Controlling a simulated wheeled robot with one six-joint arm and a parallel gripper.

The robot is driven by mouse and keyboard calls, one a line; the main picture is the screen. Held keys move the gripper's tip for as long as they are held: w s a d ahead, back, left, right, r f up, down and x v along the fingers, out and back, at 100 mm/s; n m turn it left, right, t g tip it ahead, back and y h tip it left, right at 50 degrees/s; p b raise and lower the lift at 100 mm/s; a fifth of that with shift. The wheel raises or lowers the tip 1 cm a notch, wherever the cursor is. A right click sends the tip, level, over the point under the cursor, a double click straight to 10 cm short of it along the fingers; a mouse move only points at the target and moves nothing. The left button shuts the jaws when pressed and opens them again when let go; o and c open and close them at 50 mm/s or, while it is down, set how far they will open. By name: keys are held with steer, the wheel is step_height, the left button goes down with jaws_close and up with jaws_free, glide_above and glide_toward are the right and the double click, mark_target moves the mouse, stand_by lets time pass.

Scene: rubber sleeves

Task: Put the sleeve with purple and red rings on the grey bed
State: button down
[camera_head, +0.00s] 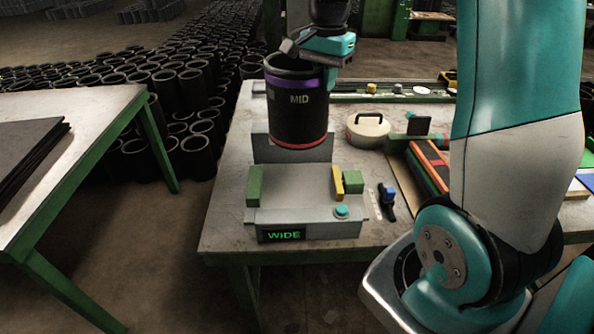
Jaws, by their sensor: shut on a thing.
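The black sleeve (298,115) has a purple ring near its top and a red ring at its bottom, with the word MID on its side. My gripper (292,52) is shut on its upper rim, at the back. The sleeve is upright and appears held above the grey bed (293,190). The bed has green blocks at its left and right, a yellow piece at the right, and a display reading WIDE on its front. The sleeve hides part of the bed's back plate. The fingertips are partly hidden by the sleeve.
A round cream-coloured case (367,131), a blue-and-black tool (387,202) and an orange-edged box (430,165) lie right of the bed. My arm covers the right side. Another table (95,125) with dark sheets stands left. Many black sleeves (190,85) stand on the floor behind.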

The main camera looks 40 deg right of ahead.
mark_target(321, 143)
step_height(321, 143, down, 19)
steer(key=shift+p, duration=1.2)
steer(key=c, duration=1.7)
jaws_free()
steer(key=shift+s+f, duration=0.1)
steer(key=shift+f, duration=0.1)
steer(key=o, duration=0.5)
steer(key=shift+c, duration=0.2)
